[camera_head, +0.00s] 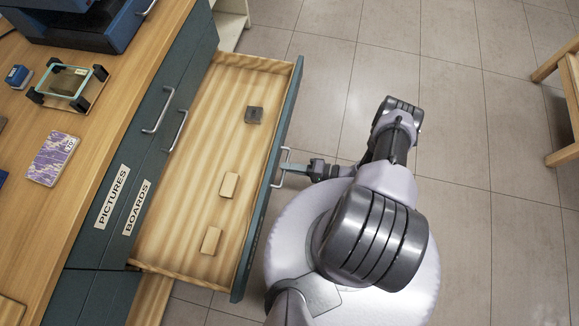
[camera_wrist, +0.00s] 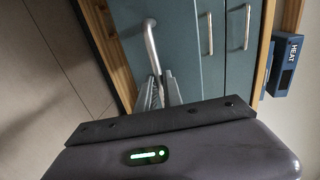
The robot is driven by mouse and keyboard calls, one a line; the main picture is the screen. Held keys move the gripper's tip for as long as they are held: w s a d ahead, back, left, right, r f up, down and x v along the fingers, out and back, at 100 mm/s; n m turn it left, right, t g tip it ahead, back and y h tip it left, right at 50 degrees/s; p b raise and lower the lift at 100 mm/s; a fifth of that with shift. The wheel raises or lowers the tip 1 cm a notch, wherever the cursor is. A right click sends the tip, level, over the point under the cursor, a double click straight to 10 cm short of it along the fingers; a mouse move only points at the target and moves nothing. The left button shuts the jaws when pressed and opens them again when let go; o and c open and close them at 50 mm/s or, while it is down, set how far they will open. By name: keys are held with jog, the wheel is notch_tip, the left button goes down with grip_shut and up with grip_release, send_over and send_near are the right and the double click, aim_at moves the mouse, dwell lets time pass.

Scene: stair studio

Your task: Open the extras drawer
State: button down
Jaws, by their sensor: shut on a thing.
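A drawer (camera_head: 160,222) is pulled well out from the teal cabinet, showing its pale wooden inside. Its teal front faces my arm; the label on that front cannot be read from here. My gripper (camera_head: 312,170) is shut on the drawer's metal handle (camera_head: 283,168). In the wrist view my gripper's fingers (camera_wrist: 159,92) close on the lower end of the handle (camera_wrist: 151,45). Inside the drawer lie a dark grey block (camera_head: 254,115) and two pale wooden blocks, one in the middle (camera_head: 229,185) and one near the front (camera_head: 211,240).
The wooden worktop (camera_head: 100,120) holds a glass-topped frame (camera_head: 68,82) and a purple patterned box (camera_head: 53,158). A wooden stool (camera_head: 565,90) stands at right; tiled floor between is clear.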

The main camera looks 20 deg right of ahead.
jog(key=c, duration=1.5)
grip_release()
jog(key=p+v, duration=0.2)
jog(key=v, duration=1.5)
jog(key=shift+d, duration=0.2)
jog(key=shift+s, duration=0.1)
